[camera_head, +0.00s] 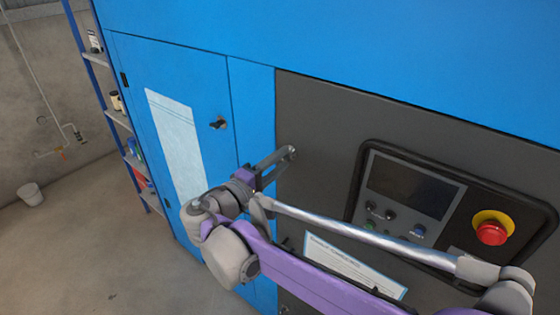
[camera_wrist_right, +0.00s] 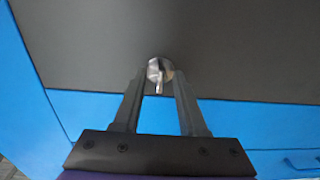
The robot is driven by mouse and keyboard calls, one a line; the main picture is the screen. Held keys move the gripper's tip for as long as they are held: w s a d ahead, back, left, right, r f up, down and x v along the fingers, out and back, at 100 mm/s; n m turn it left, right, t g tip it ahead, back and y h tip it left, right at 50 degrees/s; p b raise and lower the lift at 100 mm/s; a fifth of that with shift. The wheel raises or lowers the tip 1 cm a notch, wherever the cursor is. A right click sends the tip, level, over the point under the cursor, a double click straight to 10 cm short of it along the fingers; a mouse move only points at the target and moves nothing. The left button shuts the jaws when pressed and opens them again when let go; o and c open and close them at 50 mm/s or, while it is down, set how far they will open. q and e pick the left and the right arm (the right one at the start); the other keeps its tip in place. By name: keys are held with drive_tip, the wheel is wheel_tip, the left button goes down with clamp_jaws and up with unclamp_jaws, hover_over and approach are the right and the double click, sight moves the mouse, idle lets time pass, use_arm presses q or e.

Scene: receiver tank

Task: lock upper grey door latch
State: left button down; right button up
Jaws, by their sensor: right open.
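The upper grey door latch (camera_wrist_right: 159,74) is a small silver round fitting with a narrow key-like tab on the dark grey door (camera_head: 325,115). It also shows in the head view (camera_head: 291,151) near the door's upper left edge. My right gripper (camera_wrist_right: 160,80) is open, with one finger on each side of the latch at the fingertips. Whether the fingers touch it I cannot tell. In the head view my right gripper (camera_head: 278,162) reaches up to the latch and partly covers it. My left gripper is not in view.
A blue door (camera_head: 165,80) with a black latch (camera_head: 218,123) and a white sheet is to the left. The control panel (camera_head: 410,205) with a red emergency button (camera_head: 491,232) is to the right. Shelves (camera_head: 118,118) and a white bucket (camera_head: 30,194) stand far left.

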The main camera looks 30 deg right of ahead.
drive_tip(key=b+v, duration=0.1)
drive_tip(key=v, duration=0.9)
drive_tip(key=shift+s+a, duration=0.15)
drive_tip(key=shift+a, duration=0.1)
